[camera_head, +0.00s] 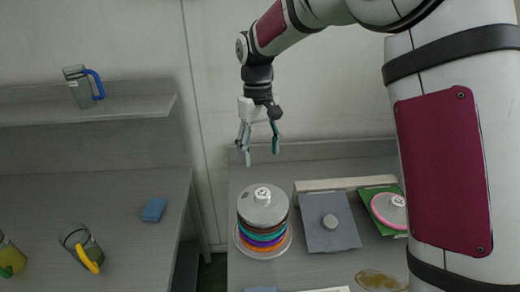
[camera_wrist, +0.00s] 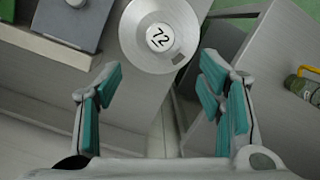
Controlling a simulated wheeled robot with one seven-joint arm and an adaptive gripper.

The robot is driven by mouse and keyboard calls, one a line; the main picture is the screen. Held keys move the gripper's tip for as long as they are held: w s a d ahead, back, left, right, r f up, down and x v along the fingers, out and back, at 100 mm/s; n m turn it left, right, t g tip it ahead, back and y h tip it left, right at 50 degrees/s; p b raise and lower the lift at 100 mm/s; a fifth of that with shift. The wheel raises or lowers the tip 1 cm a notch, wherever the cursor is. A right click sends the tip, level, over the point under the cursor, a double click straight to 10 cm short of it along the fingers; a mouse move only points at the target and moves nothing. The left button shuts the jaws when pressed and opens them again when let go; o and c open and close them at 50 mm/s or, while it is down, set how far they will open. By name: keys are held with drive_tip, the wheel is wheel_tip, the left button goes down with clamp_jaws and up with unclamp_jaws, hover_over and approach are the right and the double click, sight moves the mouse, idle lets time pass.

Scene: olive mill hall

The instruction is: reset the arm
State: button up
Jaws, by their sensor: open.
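My gripper (camera_head: 259,150) hangs from my arm in the head view, fingers pointing down, in the air above a stack of discs. It is open and empty. In the wrist view the teal finger pads of my gripper (camera_wrist: 165,105) are spread wide apart. The stack of discs (camera_head: 263,222) has a grey top and several coloured layers below. The gripper is apart from the stack.
A grey plate with a knob (camera_head: 329,222) lies right of the stack, beside a green board (camera_head: 384,211) with a pink-rimmed disc. The left counter holds a blue block (camera_head: 154,210) and a yellow-handled jug (camera_head: 82,248). A blue-handled jug (camera_head: 82,88) stands on the shelf.

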drive_tip(key=s+d+r+m+t, duration=0.2)
drive_tip(key=s+d+r+t, duration=0.1)
drive_tip(key=s+d+r, duration=0.5)
drive_tip(key=s+d+r+m+t, duration=0.1)
drive_tip(key=s+d+r+t, duration=0.15)
drive_tip(key=s+r, duration=0.55)
drive_tip(key=s+d+f+m+t, duration=0.1)
drive_tip(key=s+f, duration=0.1)
drive_tip(key=s, duration=0.3)
drive_tip(key=s+d+f+t, duration=0.1)
drive_tip(key=s+d, duration=0.1)
drive_tip(key=s, duration=0.4)
drive_tip(key=shift+d+f+m, duration=0.3)
drive_tip(key=shift+f+m, duration=0.1)
